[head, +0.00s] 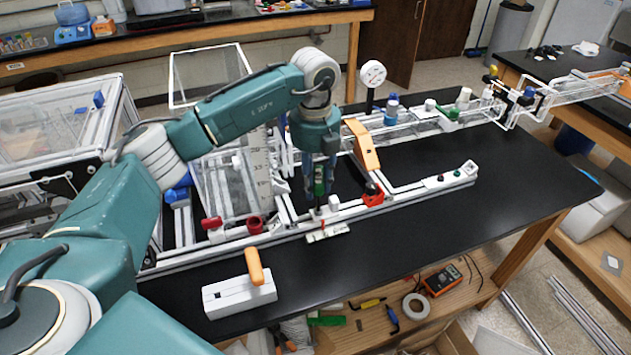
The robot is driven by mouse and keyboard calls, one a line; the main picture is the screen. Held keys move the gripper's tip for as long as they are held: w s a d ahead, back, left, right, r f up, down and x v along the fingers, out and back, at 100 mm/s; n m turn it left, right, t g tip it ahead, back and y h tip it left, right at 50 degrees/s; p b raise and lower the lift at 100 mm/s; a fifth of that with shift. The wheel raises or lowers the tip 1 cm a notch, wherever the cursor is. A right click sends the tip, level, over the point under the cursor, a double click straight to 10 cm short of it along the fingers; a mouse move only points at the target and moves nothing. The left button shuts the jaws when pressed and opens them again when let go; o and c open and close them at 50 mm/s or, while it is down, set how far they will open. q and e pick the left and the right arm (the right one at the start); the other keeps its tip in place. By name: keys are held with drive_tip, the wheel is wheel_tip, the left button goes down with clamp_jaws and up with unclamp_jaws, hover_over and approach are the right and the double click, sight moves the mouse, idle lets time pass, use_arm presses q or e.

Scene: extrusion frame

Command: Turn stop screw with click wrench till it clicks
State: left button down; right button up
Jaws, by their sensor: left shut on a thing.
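My left arm reaches over from the left. My left gripper (320,188) points down and is shut on an upright tool with a green and dark grip, which looks like the click wrench (319,183). The tool stands over the front rail of the extrusion frame (405,187). A small red mark and a white plate (328,233) show just below its lower end. The stop screw cannot be made out; the tool and fingers cover that spot. I cannot tell whether the tool's tip is seated on it. My right gripper is not in view.
A white block with an orange handle (255,267) lies at the bench's front left. Red knobs (254,225) sit left of the gripper, and a red part (372,196) and orange bracket (363,145) to its right. A dial gauge (373,73) stands behind. The black bench top (480,215) is clear at right.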

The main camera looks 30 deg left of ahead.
use_arm(q)
drive_tip(key=shift+m, duration=0.7)
drive_tip(key=shift+f, duration=0.1)
drive_tip(key=shift+m+b, duration=0.35)
drive_tip(key=shift+m, duration=0.45)
drive_tip(key=shift+m, duration=0.7)
